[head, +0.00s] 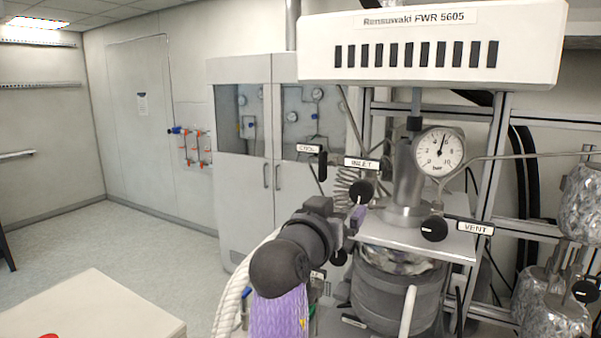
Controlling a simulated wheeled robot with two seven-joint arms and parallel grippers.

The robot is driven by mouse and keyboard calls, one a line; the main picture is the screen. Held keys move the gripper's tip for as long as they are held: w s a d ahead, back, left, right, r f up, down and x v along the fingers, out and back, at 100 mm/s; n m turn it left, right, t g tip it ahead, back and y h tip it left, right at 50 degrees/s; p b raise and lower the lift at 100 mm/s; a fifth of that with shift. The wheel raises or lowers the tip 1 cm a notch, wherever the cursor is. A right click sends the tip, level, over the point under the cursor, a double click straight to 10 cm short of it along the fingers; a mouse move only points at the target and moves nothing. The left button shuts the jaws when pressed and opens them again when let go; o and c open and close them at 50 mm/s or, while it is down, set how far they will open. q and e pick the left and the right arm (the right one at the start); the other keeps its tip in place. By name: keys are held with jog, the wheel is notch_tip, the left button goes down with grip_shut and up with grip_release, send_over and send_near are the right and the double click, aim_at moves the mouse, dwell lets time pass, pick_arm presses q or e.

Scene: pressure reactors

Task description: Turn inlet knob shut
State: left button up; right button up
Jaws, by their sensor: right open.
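The black inlet knob (361,192) sits just below the white INLET label (361,163), on the front of the reactor. Whether the finger touches the knob cannot be told. My dark wrist hides part of the reactor's lower left side. My left gripper is not in view.
The vent knob (434,228) and the pressure gauge (439,151) are to the right of the inlet knob. The cool knob (322,165) is up to its left. Foil-wrapped vessels (550,305) stand at right. A pale table (90,310) is at lower left.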

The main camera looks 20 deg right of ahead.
aim_at(360, 195)
jog(key=d, duration=0.1)
jog(key=d+p, duration=0.1)
jog(key=d, duration=0.1)
jog(key=w+d+r+p, duration=0.1)
jog(key=shift+d, duration=0.3)
jog(key=x, duration=0.3)
jog(key=p+x, duration=0.1)
jog(key=shift+w+f, duration=0.3)
jog(key=shift+w, duration=0.15)
jog(key=shift+d, duration=0.3)
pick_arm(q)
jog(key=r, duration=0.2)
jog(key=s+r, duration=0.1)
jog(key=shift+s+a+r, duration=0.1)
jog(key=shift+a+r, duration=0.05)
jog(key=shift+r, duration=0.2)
